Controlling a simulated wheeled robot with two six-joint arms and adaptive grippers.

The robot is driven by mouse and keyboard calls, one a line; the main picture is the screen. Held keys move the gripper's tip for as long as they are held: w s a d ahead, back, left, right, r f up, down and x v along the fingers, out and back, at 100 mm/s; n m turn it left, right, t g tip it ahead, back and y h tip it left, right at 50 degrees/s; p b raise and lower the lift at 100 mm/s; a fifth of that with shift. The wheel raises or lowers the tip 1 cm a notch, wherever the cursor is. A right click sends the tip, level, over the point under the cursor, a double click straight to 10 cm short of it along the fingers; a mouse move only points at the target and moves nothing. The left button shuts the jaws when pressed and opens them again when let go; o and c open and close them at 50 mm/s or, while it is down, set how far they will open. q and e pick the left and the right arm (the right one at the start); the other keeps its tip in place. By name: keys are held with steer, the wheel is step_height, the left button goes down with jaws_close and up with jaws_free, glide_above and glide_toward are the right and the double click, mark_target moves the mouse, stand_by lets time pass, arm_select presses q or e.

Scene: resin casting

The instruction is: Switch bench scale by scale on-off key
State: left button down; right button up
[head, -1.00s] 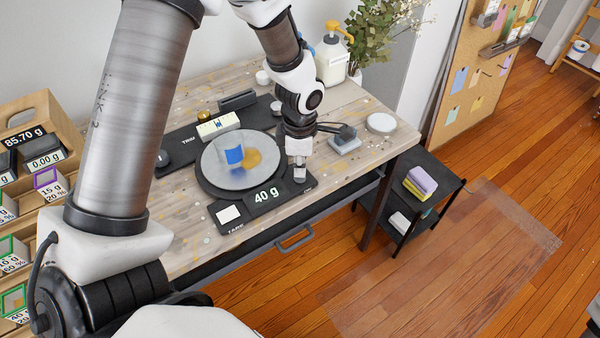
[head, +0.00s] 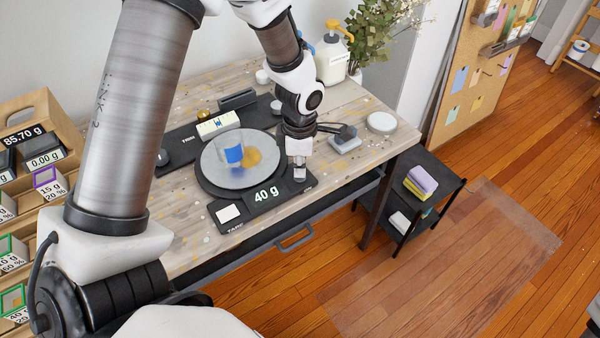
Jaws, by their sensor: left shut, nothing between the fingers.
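The bench scale (head: 241,217) is a black unit with a round grey plate, near the front edge of the wooden bench. Its display (head: 266,195) reads 40 g. A white key (head: 228,213) marked TARE is at its front left corner. A clear cup (head: 233,153) with blue on it stands on the plate beside an orange-yellow patch. My left gripper (head: 299,173) is shut and empty, pointing down at the scale's front right corner. Its tips hide the on-off key there, and I cannot tell whether they touch it. My right gripper is not in view.
The wooden bench (head: 345,185) also holds a pump bottle (head: 332,58), a white round lid (head: 381,122), a small grey block (head: 345,143) and a black device behind the scale. A wooden rack (head: 40,110) stands left. A black cart (head: 430,170) stands right of the bench.

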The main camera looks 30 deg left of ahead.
arm_select(q)
steer(key=shift+f+b, duration=0.4)
steer(key=shift+f, duration=0.2)
steer(key=shift+r, duration=0.1)
step_height(320, 180, up, 5)
steer(key=p, duration=0.4)
stand_by(0.5)
